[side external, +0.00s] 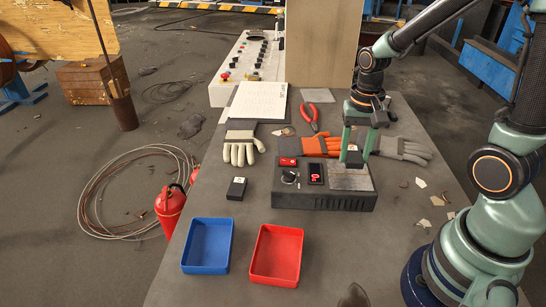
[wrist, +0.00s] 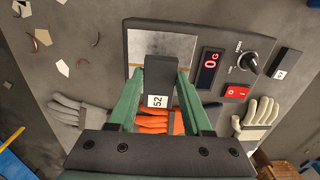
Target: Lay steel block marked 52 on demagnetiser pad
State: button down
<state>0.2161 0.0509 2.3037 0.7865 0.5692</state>
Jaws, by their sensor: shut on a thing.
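The dark steel block marked 52 (wrist: 158,82) is between the green fingers of my gripper (wrist: 158,92), its white label facing the wrist camera. In the side external view, my gripper (side external: 354,158) is shut on the block (side external: 354,157) at the back edge of the pad. The demagnetiser pad (side external: 350,179) is a bare grey metal plate on the right of the dark demagnetiser unit (side external: 322,201). In the wrist view, the block partly covers the pad (wrist: 150,47). Whether the block touches the pad cannot be told.
A second dark block (side external: 237,188) lies left of the unit. Blue (side external: 207,246) and red (side external: 276,254) trays stand in front. Orange gloves (side external: 318,146), grey gloves (side external: 408,150), red pliers (side external: 310,117) and a white-cream glove (side external: 242,150) lie behind and around the unit.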

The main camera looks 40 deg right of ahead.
aim_at(354, 157)
jog(key=shift+f, duration=2)
jog(key=shift+f, duration=0.2)
jog(key=shift+c, duration=1.7)
grip_release()
notch_tip(354, 157, up, 12)
jog(key=shift+r, duration=0.2)
jog(key=s+a+r+n+t, duration=0.1)
jog(key=a+r+n+t, duration=0.4)
jog(key=n, duration=0.4)
jog(key=shift+s+a+r+t, duration=0.3)
jog(key=shift+a+r, duration=0.25)
jog(key=shift+a, duration=0.25)
